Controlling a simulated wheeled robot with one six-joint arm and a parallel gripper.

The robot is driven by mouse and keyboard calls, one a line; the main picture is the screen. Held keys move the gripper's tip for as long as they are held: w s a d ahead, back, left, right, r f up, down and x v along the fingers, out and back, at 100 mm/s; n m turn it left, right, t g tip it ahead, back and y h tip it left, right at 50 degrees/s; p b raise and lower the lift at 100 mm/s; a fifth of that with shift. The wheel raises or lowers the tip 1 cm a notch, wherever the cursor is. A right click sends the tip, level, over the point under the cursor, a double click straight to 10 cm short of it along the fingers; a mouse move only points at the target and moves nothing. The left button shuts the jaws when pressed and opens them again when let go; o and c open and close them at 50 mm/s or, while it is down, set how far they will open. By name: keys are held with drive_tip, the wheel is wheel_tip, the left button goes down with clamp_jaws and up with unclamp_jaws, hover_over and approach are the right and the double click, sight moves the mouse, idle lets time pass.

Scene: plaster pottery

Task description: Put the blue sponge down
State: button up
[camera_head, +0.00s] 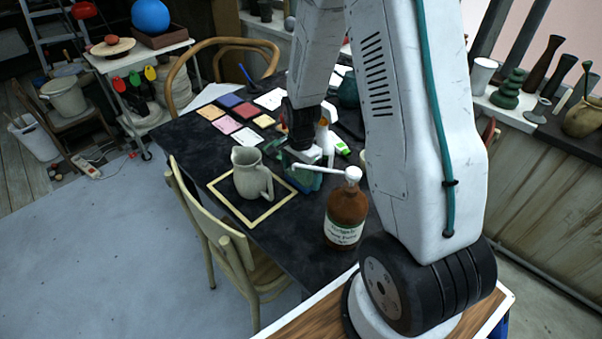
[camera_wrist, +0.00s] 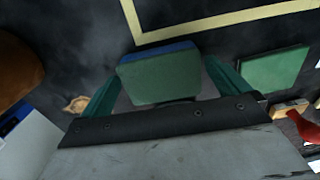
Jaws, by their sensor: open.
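The blue sponge (camera_wrist: 158,76) shows in the wrist view as a block with a green face and a blue edge. It lies between the two teal fingers of my gripper (camera_wrist: 168,82), with the dark table top (camera_wrist: 85,40) beyond it. My gripper is open, with one finger on each side of the sponge. Whether either finger touches it, I cannot tell. In the head view my gripper (camera_head: 308,178) is low over the table, just right of the grey pitcher; the sponge cannot be made out there.
The grey pitcher (camera_head: 250,174) stands inside a pale square frame (camera_head: 222,195), whose corner also shows in the wrist view (camera_wrist: 215,22). A brown bottle (camera_head: 345,218) with a white pump stands close, front right. Coloured tiles (camera_head: 228,125) lie behind. A green block (camera_wrist: 275,70) lies right of my gripper.

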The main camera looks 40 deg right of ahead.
sight(301, 174)
wheel_tip(301, 174, up, 11)
drive_tip(key=s+a+r+n, duration=0.3)
drive_tip(key=s+r+n, duration=0.15)
drive_tip(key=r, duration=0.25)
drive_tip(key=s+a+r+n, duration=0.4)
drive_tip(key=s+r, duration=0.2)
drive_tip(key=r, duration=0.2)
drive_tip(key=s+a+r+n, duration=0.1)
drive_tip(key=s+r+n, duration=0.1)
drive_tip(key=s, duration=0.4)
drive_tip(key=s+a+r+n+t, duration=0.1)
drive_tip(key=s+a+r+n, duration=0.1)
drive_tip(key=s+n, duration=0.3)
drive_tip(key=shift+s+r, duration=0.2)
drive_tip(key=shift+s, duration=0.95)
